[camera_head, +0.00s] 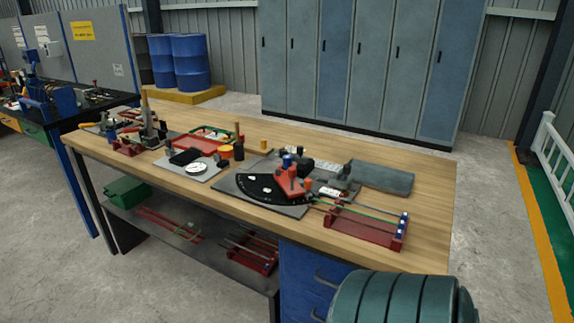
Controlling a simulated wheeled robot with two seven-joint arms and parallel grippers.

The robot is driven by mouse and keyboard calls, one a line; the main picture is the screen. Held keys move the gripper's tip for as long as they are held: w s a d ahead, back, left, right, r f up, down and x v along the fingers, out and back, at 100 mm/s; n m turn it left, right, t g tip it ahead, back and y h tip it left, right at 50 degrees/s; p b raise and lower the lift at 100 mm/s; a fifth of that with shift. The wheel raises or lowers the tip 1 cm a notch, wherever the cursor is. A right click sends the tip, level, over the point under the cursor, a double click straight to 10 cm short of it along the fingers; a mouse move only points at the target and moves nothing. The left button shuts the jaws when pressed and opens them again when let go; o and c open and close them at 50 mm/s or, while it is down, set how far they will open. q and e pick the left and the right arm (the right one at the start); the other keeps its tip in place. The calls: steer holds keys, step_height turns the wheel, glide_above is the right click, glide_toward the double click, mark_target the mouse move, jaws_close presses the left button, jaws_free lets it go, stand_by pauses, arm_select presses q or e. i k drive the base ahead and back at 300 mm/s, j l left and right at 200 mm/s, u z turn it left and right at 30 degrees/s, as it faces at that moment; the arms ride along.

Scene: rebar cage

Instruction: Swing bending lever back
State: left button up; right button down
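The bending lever (290,184) is a red arm on the bending station, a dark grey plate (229,181) with a black, white-marked arc scale (262,189). The plate lies near the front edge of the workbench, right of its middle. A blue knob or post (287,161) shows at the lever's far end. An orange cylinder (308,184) is just right of the lever. The lever's exact angle is too small to read. Neither of my grippers shows in the head view.
The wooden workbench (430,190) also bears a red rod rack (365,228) at right, a grey slab (380,177) behind it, a white dial gauge (196,169) and a red tray (205,138) at left. A teal ribbed round thing (400,300) fills the near right foreground.

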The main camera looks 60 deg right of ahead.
mark_target(286, 178)
steer(key=z, duration=1.95)
